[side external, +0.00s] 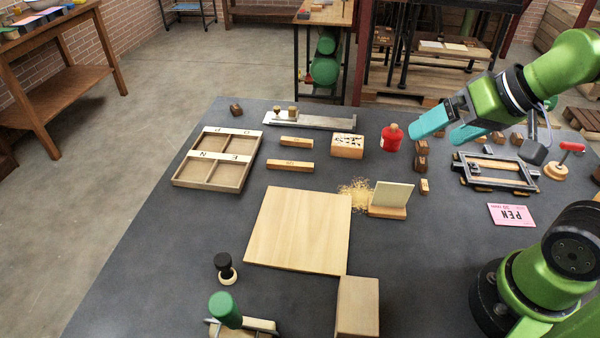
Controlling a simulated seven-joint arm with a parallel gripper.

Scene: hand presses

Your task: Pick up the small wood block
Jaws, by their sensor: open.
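Several small wood blocks are in view, and I cannot tell which one the task names. Two brown blocks, one (421,147) and another (420,163), sit close together right of the red bottle. A lighter small block (424,186) stands just in front of them. A dark brown small block (236,110) sits alone at the far left of the table. My gripper (438,134) has teal fingers spread apart with nothing between them. It appears above and near the two brown blocks, and its exact height is unclear.
A divided wooden tray (181,170), a red bottle (391,137), a metal frame (478,183), an upright card in a wooden holder (390,197) and a pink card (511,214) surround the area. A large wood board (298,229) lies mid-table. The dark table (180,250) is bare at front left.

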